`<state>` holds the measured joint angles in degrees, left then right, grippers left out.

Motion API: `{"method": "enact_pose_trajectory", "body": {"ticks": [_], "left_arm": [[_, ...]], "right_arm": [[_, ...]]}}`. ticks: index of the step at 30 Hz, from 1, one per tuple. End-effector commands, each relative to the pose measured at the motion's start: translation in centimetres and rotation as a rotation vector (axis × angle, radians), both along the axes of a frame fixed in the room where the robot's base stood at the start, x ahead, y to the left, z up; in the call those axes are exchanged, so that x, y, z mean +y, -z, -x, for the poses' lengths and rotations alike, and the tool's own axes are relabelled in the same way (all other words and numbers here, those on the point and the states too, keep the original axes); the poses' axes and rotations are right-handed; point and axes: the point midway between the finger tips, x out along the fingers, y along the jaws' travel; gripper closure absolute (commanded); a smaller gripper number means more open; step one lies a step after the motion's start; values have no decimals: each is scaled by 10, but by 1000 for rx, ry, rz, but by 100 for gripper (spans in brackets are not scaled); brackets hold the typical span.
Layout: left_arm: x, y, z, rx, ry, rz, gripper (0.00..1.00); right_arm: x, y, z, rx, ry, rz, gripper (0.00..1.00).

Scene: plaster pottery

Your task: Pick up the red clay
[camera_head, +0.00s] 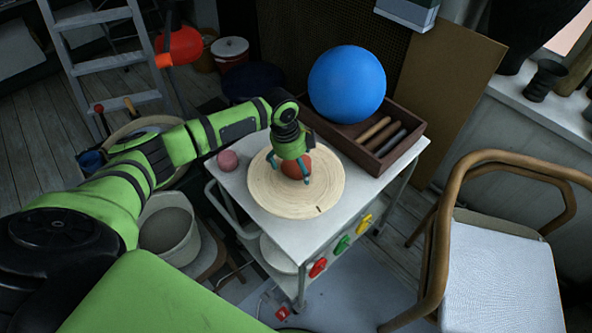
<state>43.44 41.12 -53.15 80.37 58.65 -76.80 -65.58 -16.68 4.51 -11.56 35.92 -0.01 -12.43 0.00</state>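The red clay (296,168) is a reddish-brown ball on the round pale wooden disc (279,203) on top of the white cart. My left gripper (290,166) points down over it, with one teal finger on each side of the ball. The fingers look spread, and I see no clear grip on the clay. Part of the clay is hidden behind the gripper. My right gripper is not in view.
A pink ball (228,160) sits on the cart left of the disc. A large blue ball (346,84) rests on a dark wooden box (391,160) at the back right. A wooden chair (497,270) stands right of the cart.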

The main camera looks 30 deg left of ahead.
Motion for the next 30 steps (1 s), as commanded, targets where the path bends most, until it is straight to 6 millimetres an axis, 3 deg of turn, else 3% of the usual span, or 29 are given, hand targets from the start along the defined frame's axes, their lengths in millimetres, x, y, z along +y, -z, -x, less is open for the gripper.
{"method": "enact_pose_trajectory", "body": {"ticks": [1,6,20,30], "left_arm": [[0,0,0,0,0,0,16],[0,0,0,1,0,-1,79],[1,-4,-1,-2,-1,-1,79],[0,-39,-3,-9,-1,2,79]], "right_arm": [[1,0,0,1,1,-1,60],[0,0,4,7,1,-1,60],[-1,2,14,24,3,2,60],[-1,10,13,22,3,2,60]]}}
